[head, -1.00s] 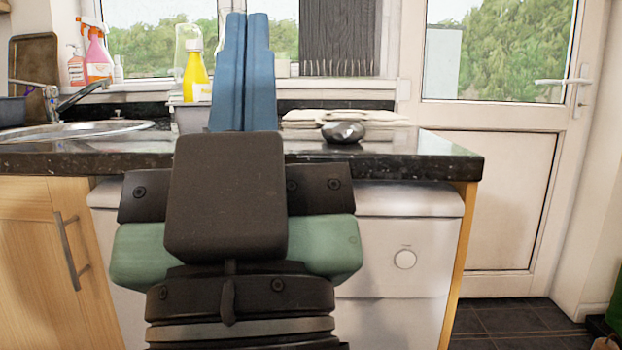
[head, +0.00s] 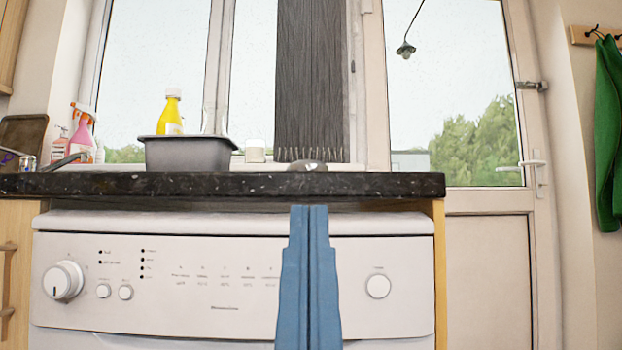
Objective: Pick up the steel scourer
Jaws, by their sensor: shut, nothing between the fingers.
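A small rounded silvery-grey thing, which looks like the steel scourer (head: 307,166), sits on the dark countertop (head: 150,185) near its right part. Only its top shows over the counter's front edge. My gripper (head: 309,209) has two blue fingers pressed together and pointing up, with nothing between them. It shows in front of the washing machine, with its tips just under the counter edge in the picture, below the scourer and apart from it.
A grey tub (head: 187,153) stands on the counter left of the scourer, with a yellow bottle (head: 171,112) at it. A pink spray bottle (head: 82,135) is further left. The white washing machine (head: 200,260) fills the space under the counter.

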